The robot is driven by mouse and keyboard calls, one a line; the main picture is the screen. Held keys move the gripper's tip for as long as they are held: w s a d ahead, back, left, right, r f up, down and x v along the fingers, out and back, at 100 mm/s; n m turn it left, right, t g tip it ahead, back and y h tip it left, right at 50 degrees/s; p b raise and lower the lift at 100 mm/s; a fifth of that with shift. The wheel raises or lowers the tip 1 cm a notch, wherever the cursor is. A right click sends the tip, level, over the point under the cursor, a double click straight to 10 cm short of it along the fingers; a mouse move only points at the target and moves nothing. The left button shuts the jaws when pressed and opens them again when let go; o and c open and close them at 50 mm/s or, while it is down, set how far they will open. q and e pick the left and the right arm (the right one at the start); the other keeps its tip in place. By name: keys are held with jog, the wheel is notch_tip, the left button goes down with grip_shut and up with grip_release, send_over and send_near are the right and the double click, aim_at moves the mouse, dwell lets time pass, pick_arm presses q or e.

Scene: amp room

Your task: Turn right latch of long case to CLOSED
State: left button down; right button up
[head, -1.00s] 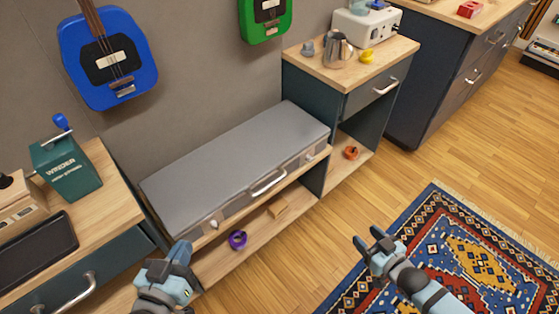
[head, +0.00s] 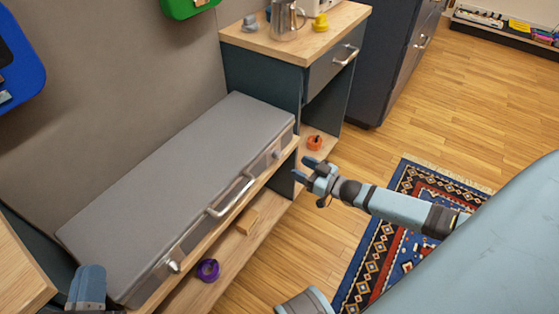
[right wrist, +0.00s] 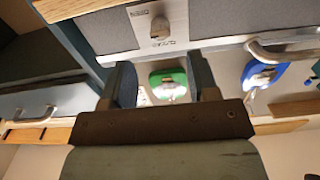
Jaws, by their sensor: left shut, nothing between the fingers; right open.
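The long grey case (head: 180,185) lies on the bench top, its front facing me. Its right latch (head: 277,153) is a small knob near the front's right end. In the right wrist view the latch knob (right wrist: 160,28) sits on a light plate with small lettering that I cannot read. My right gripper (head: 303,172) is open and empty, in front of the case's right end and apart from the latch. In the right wrist view its fingers (right wrist: 162,84) stand spread below the knob. My left gripper (head: 88,285) is shut and empty by the case's left end, partly cut off.
The case has a handle (head: 232,195) and a left latch (head: 173,266). A purple ring-like item (head: 208,269) and a wooden block (head: 247,221) lie on the shelf below. A cabinet (head: 265,75) rises beyond the case's right end. An orange item (head: 314,142) sits on its lower shelf.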

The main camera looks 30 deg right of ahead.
aim_at(281, 156)
pick_arm(q)
jog(key=f+b, duration=0.1)
jog(key=f, duration=0.1)
jog(key=f+g+b, duration=0.1)
jog(key=shift+w+d+f, duration=0.15)
jog(key=shift+w+f, duration=0.05)
jog(key=shift+f, duration=0.15)
pick_arm(e)
jog(key=x, duration=0.8)
jog(key=shift+c, duration=0.5)
